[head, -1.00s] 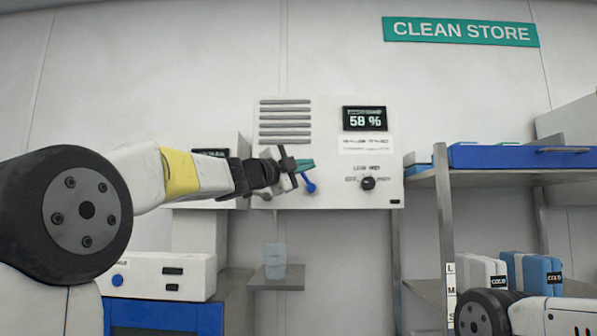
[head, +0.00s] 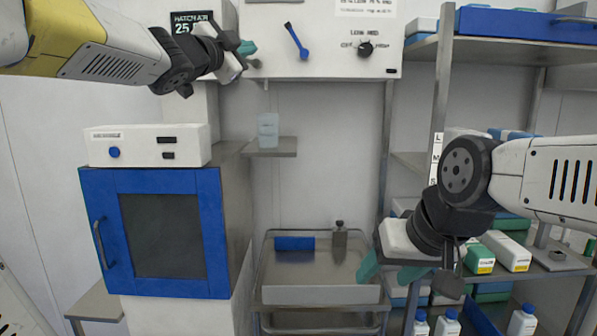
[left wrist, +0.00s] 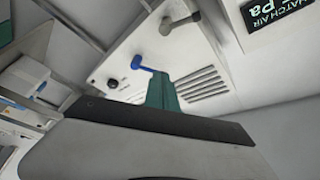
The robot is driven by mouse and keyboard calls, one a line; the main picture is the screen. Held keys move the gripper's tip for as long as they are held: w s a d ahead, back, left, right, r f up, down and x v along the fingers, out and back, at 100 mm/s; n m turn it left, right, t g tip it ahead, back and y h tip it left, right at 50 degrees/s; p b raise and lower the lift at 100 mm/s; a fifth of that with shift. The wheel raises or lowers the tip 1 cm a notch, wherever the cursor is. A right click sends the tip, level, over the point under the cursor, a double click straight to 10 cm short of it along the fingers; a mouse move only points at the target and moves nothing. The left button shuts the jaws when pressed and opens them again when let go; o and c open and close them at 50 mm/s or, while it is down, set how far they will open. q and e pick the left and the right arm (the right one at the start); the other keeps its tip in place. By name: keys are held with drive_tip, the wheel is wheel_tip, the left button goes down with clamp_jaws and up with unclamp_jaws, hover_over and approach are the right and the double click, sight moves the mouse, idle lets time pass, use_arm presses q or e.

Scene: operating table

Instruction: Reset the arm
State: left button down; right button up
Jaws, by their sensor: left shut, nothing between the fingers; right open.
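My left gripper (head: 249,55) is shut and empty, at the upper left in the head view, just in front of the white wall panel's left part. Its teal fingertips (left wrist: 161,92) show together in the left wrist view. The panel (head: 340,62) has a blue lever (head: 296,41) to the right of my left gripper, apart from it in the head view; the lever also shows in the left wrist view (left wrist: 150,68). My right gripper (head: 405,270) is open and empty at the lower right, over the right side of the steel trolley.
A steel trolley (head: 320,294) holds a blue item (head: 294,243) and a small bottle (head: 340,235). A blue-doored cabinet (head: 225,240) stands left, with a white device (head: 150,147) on top. A clear cup (head: 268,130) sits on a small shelf. Stocked shelving (head: 440,70) stands right.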

use_arm(q)
drive_tip(key=s+a+f+n+g+y, duration=0.2)
drive_tip(key=s+a+f+n+y, duration=0.25)
drive_tip(key=f, duration=0.45)
drive_tip(key=s+a+f+n+g+y, duration=0.2)
drive_tip(key=s+a+f+n+y, duration=0.1)
drive_tip(key=f+n, duration=0.4)
drive_tip(key=s+d+f+n+g+h, duration=0.1)
drive_tip(key=s+f+g, duration=0.3)
drive_tip(key=s+f, duration=0.5)
drive_tip(key=s+d+f+n+g+h, duration=0.1)
drive_tip(key=s+d+f+g, duration=0.3)
drive_tip(key=s+f, duration=0.5)
wheel_tip(320, 180, down, 4)
drive_tip(key=shift+s+r+n+g, duration=0.15)
drive_tip(key=shift+n+g, duration=0.25)
drive_tip(key=shift+n, duration=0.25)
